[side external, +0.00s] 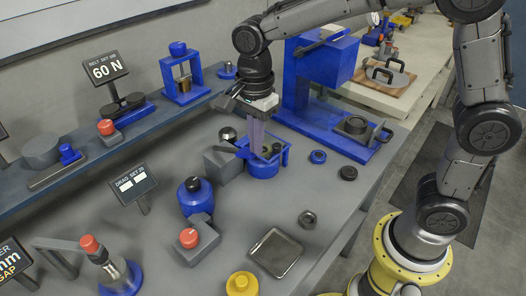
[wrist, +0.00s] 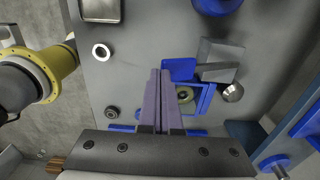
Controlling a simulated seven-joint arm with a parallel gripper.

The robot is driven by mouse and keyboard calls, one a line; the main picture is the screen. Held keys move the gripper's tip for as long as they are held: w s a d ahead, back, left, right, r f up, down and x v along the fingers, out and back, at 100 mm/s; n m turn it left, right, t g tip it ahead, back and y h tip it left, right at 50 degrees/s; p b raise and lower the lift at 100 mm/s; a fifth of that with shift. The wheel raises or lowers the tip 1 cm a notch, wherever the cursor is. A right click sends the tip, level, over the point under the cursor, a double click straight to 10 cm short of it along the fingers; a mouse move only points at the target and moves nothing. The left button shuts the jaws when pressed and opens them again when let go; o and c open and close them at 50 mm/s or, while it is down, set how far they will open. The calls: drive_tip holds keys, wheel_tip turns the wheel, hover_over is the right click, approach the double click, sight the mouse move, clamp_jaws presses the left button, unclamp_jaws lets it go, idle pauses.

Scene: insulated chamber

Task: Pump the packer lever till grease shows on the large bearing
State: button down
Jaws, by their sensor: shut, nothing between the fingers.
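The packer is a blue cup-like holder (side external: 262,165) beside a grey block (side external: 222,166) on the bench. A large ring-shaped bearing (wrist: 186,95) sits inside the holder, partly hidden by my fingers. I cannot make out grease on it. My gripper (side external: 256,152), with long lilac fingers, points down over the holder, close to the paddle. Its fingers are together and empty in the wrist view (wrist: 160,73). Contact with the lever cannot be told.
A tall blue press (side external: 318,60) stands just behind right. A blue bottle (side external: 194,197) and red-button block (side external: 194,240) stand front left. A metal tray (side external: 276,252) lies in front.

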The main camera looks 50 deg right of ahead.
drive_tip(key=shift+w+r, duration=0.15)
drive_tip(key=shift+r, duration=0.2)
drive_tip(key=shift+r, duration=2.95)
